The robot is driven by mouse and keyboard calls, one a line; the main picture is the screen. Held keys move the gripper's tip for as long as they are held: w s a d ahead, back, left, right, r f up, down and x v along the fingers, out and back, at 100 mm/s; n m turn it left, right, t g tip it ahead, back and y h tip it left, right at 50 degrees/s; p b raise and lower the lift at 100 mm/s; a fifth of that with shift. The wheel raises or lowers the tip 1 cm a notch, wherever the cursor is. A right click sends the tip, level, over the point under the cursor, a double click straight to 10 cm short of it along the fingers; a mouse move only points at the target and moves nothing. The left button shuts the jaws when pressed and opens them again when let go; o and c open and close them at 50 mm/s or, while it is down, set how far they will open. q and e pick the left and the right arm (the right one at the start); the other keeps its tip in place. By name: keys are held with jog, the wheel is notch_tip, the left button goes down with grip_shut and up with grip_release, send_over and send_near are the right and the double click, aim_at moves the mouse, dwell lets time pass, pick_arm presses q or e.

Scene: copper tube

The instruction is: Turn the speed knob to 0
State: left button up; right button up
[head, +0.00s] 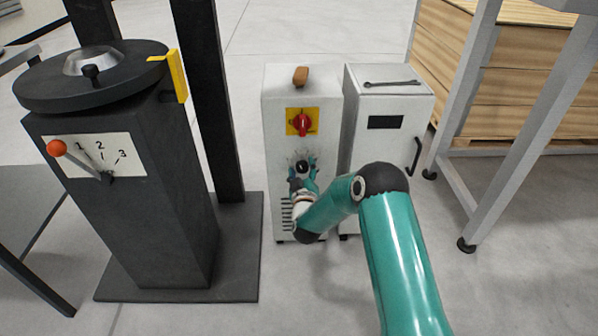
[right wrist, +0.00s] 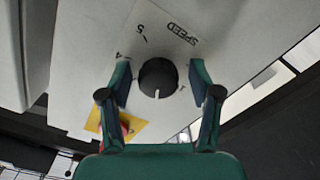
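The black round speed knob (right wrist: 158,77) is on a pale panel marked SPEED, seen turned around in the right wrist view. A white mark on the knob's rim points toward the picture's bottom. Numbers show around it, including 1, 4 and 5. My right gripper (right wrist: 160,84) is open, with one finger on each side of the knob and visible gaps to it. In the head view the knob (head: 303,167) shows on the front of the left white cabinet (head: 274,110), between the fingers of my right gripper (head: 301,178). My left gripper is in neither view.
A red rotary switch (head: 302,123) on a yellow plate sits above the knob. A second white cabinet (head: 385,150) with a wrench (head: 393,84) on top stands close at right. A black machine (head: 165,200) with an orange-tipped lever (head: 58,148) stands at left.

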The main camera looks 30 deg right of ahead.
jog(key=c, duration=1.1)
jog(key=shift+a+f, duration=0.1)
jog(key=shift+a, duration=0.3)
jog(key=shift+d, duration=0.15)
jog(key=shift+d+n, duration=0.1)
jog(key=shift+n, duration=0.2)
